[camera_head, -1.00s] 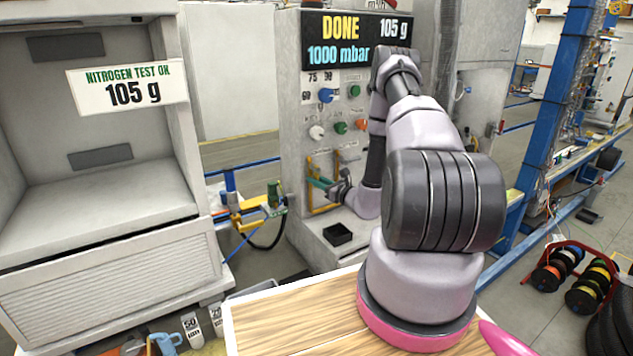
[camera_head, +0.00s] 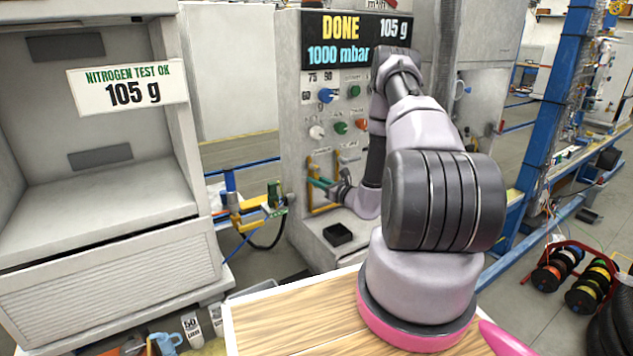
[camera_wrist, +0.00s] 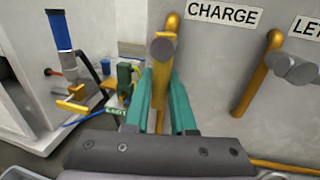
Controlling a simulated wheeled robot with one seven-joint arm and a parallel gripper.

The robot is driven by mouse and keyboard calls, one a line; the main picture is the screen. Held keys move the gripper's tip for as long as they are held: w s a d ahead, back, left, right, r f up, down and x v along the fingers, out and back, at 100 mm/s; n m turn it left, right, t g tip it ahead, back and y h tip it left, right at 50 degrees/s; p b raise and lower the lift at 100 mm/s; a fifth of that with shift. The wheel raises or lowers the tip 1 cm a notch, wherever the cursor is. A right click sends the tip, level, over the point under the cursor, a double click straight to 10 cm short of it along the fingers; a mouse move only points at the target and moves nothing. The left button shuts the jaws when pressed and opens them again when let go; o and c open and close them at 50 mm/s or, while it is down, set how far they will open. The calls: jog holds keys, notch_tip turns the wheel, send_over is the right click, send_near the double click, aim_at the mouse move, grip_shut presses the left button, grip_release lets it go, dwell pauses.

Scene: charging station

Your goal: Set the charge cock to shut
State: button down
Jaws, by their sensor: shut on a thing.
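The charge cock (camera_wrist: 162,48) is on the grey panel, just left of the CHARGE label (camera_wrist: 223,13) in the wrist view. It has a grey round end and a yellow-orange bar running up and down in the picture. My gripper (camera_wrist: 161,98) has teal fingers, one on each side of the bar's lower part, and is shut on it. In the head view my gripper (camera_head: 320,184) is at the lower part of the panel; my wrist hides some of the cock there.
A second yellow bar with a grey end (camera_wrist: 292,68) stands to the right. A green and yellow fitting (camera_head: 273,197) with a hose is left of the panel. A black tray (camera_head: 338,235) sits on the ledge below. The display (camera_head: 357,42) reads DONE, 105 g.

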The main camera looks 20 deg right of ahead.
jog(key=shift+d, duration=0.1)
dwell(0.5)
jog(key=n, duration=0.2)
jog(key=d+n, duration=0.1)
jog(key=shift+w+d+r+n+g, duration=0.1)
jog(key=shift+n+g, duration=0.2)
jog(key=shift+n, duration=0.1)
jog(key=shift+w+d+r+n+h, duration=0.1)
jog(key=shift+d+r+n+h, duration=0.45)
jog(key=shift+n, duration=1.45)
jog(key=shift+w+d+r+n+h, duration=0.1)
jog(key=shift+d+r+n+h, duration=0.5)
jog(key=shift+n, duration=1.4)
jog(key=shift+w+d+r+n+h, duration=0.2)
jog(key=shift+r+n+h, duration=0.6)
jog(key=shift+n, duration=1.2)
jog(key=shift+s, duration=0.15)
jog(key=c, duration=0.8)
grip_release()
jog(key=shift+o, duration=0.2)
